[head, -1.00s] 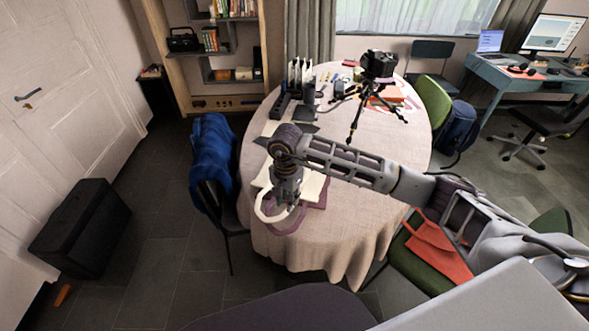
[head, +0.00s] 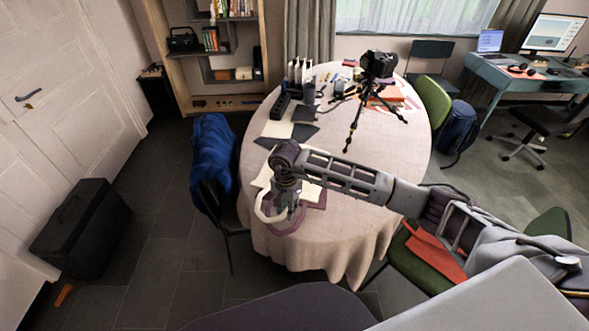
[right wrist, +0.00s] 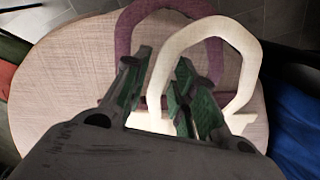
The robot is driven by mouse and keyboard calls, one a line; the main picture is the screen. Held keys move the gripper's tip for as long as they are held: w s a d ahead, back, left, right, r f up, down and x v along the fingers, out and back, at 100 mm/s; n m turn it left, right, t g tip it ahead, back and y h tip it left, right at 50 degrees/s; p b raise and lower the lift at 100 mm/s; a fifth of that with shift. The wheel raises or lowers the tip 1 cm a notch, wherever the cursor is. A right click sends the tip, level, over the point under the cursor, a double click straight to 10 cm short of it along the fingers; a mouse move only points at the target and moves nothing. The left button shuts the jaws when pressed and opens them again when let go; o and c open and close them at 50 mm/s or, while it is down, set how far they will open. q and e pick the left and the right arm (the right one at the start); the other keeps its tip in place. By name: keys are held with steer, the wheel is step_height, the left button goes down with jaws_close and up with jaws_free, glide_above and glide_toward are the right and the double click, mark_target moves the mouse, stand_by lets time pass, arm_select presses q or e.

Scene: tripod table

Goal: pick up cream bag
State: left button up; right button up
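The cream bag (head: 311,191) lies on the near left part of the round table, partly hidden under my right arm. Its looped handle also shows in the right wrist view (right wrist: 243,42). A purple bag (head: 287,229) lies beneath or beside it, its handle overlapping the cream one. My right gripper (right wrist: 165,62) is over the bags with its two green-padded fingers apart. One side of the cream handle passes between the fingers; I see no clear grip on it. In the head view the right gripper (head: 288,208) points down at the handles. My left gripper is not in view.
The round table (head: 375,185) has a pale cloth. A camera on a tripod (head: 375,90) and a dark organizer (head: 285,105) stand toward its back. A chair with a blue jacket (head: 212,165) stands at its left. The table's right side is mostly clear.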

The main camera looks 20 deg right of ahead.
steer(key=shift+w+f, duration=0.1)
steer(key=shift+f, duration=1.35)
jaws_close()
